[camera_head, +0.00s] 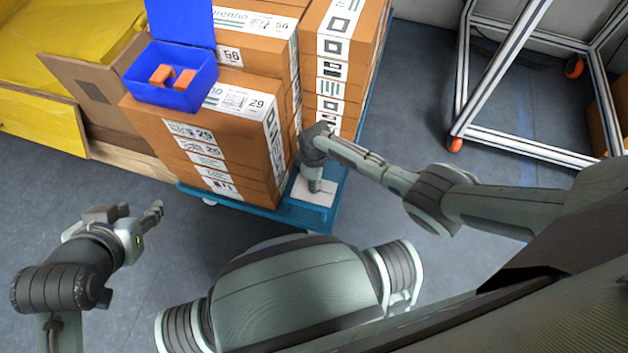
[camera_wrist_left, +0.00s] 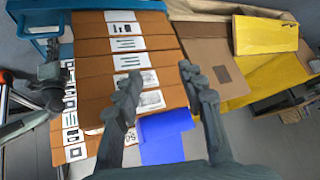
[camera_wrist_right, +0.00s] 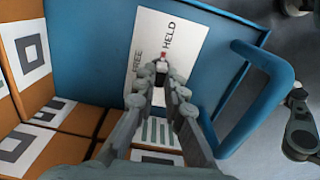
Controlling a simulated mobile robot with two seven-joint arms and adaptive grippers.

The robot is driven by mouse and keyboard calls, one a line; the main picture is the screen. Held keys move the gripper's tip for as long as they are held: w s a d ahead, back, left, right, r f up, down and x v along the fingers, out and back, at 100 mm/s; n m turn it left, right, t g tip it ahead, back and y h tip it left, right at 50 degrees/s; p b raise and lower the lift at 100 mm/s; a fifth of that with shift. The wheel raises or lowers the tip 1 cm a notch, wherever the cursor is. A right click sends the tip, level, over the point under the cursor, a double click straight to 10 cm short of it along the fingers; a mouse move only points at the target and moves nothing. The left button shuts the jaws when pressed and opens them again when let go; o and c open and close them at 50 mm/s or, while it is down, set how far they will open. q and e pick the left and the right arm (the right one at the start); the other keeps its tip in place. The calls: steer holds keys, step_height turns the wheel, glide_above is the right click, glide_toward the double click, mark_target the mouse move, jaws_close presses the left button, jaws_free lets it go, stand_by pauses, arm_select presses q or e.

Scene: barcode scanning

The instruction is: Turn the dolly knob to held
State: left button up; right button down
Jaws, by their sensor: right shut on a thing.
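The dolly (camera_head: 265,207) is blue and carries stacked cartons. At its near right corner is a white label panel (camera_head: 318,193), which also shows in the right wrist view (camera_wrist_right: 190,50) with the words FREE and HELD. The dark knob (camera_wrist_right: 161,66) has a red mark that points up toward the lower end of the word HELD. My right gripper (camera_wrist_right: 160,90) is shut on the knob, and its fingers hide most of it; the head view shows it over the panel (camera_head: 315,187). My left gripper (camera_wrist_left: 158,78) is open and empty, away from the dolly's knob.
Orange-brown cartons (camera_head: 222,150) stand on the dolly beside my right gripper. A blue open bin (camera_head: 172,90) with orange pieces sits on top. A blue handle (camera_wrist_right: 270,100) rises right of the panel. A metal frame (camera_head: 520,145) stands at right. The floor front left is clear.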

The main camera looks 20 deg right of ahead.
arm_select(q)
steer(key=shift+s+a+f+g, duration=0.3)
steer(key=shift+s+a, duration=0.15)
steer(key=shift+s, duration=0.1)
arm_select(e)
steer(key=shift+s+d+m, duration=0.1)
steer(key=shift+d+m, duration=0.05)
steer(key=shift+m, duration=0.25)
steer(key=c, duration=1.6)
jaws_free()
steer(key=shift+r, duration=0.6)
step_height(320, 180, up, 11)
